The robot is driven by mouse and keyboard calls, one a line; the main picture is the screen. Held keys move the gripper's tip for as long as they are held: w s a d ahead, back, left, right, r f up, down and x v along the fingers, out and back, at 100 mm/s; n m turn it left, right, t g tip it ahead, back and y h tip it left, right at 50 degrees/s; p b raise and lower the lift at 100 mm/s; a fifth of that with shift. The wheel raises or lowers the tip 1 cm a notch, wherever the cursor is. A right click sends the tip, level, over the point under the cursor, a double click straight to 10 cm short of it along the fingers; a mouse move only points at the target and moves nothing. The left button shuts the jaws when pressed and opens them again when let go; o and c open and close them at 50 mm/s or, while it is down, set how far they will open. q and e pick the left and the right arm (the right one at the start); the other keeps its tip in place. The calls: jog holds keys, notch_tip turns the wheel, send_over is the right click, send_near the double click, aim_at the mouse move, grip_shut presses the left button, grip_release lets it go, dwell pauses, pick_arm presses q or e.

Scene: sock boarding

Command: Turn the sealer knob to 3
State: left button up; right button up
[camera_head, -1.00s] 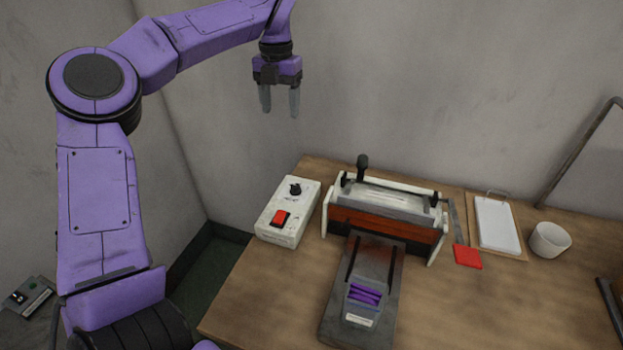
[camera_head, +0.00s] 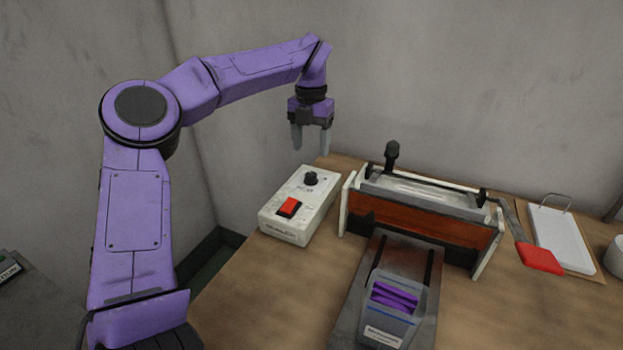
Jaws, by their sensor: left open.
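The sealer's white control box (camera_head: 322,202) stands on the left part of the wooden table. A black knob (camera_head: 311,178) sits on its top near the back, and a red rocker switch (camera_head: 289,207) is nearer the front. The marks around the knob are too small to read. My left gripper (camera_head: 311,146) is open and empty, fingers pointing down. In the picture it is just above the knob, apart from it. The sealer (camera_head: 420,228), with white side plates and a red-brown front, is right of the box. My right gripper is out of view.
A grey tray (camera_head: 348,306) in front of the sealer bears a pouch with purple contents (camera_head: 394,296). A red-ended handle (camera_head: 540,258), a clipboard (camera_head: 562,238) and a white cup (camera_head: 616,254) are at right. Walls stand behind.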

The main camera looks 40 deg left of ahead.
aim_at(311, 174)
pick_arm(q)
notch_tip(311, 174, down, 8)
jog(key=shift+f, duration=0.15)
jog(key=c, duration=1)
